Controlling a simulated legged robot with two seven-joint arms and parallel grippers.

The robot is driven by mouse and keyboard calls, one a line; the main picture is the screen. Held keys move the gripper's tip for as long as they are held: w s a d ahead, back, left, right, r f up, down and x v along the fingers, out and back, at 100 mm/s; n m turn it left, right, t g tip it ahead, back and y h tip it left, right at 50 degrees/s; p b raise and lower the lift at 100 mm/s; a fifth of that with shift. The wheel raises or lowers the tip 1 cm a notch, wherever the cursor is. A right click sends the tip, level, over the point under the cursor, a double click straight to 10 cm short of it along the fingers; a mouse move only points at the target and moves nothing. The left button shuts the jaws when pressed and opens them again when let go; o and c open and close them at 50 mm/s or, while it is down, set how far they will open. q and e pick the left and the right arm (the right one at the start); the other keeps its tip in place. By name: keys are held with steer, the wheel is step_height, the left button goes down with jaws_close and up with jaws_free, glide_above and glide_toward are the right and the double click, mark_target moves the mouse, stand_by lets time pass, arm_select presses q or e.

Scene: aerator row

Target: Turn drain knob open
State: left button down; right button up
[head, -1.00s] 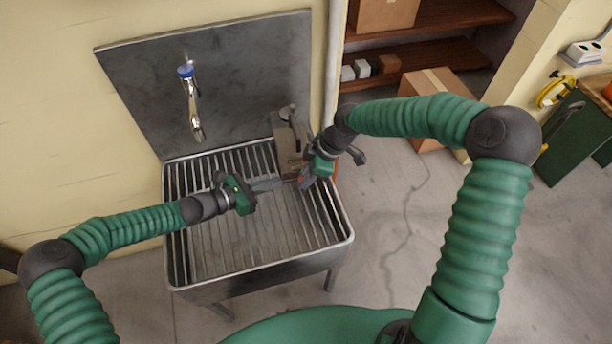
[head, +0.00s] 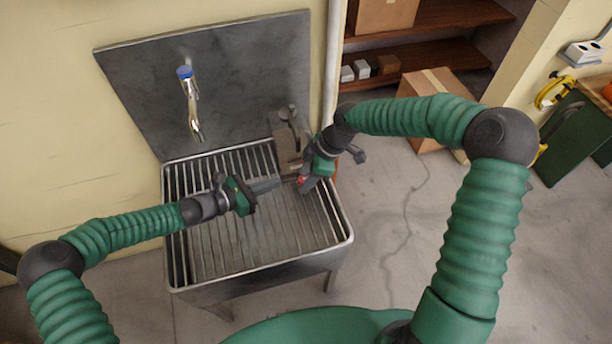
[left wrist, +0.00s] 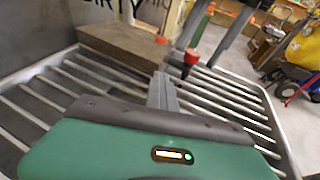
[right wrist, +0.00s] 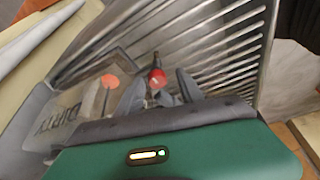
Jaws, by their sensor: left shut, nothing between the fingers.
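A small red knob (head: 302,180) shows at the front of a grey-brown block (head: 287,150) at the sink's right rear. It also shows in the left wrist view (left wrist: 191,57) and in the right wrist view (right wrist: 157,77). My right gripper (right wrist: 160,88) is open, with its fingers apart on either side of the red knob; I cannot tell whether they touch it. My left gripper (left wrist: 163,90) is shut and empty, its tips close to the knob and pointing at the block's front. In the head view the left gripper (head: 280,184) comes from the left over the rack.
The slatted metal sink (head: 259,277) has a raised rim and a tall back panel (head: 240,80). A tap (head: 190,105) with a blue top hangs over it. An orange disc (right wrist: 110,81) shows beside the lettered block.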

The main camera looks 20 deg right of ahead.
steer(key=v, duration=1.2)
steer(key=shift+w, duration=0.1)
arm_select(q)
steer(key=c, duration=1.7)
jaws_free()
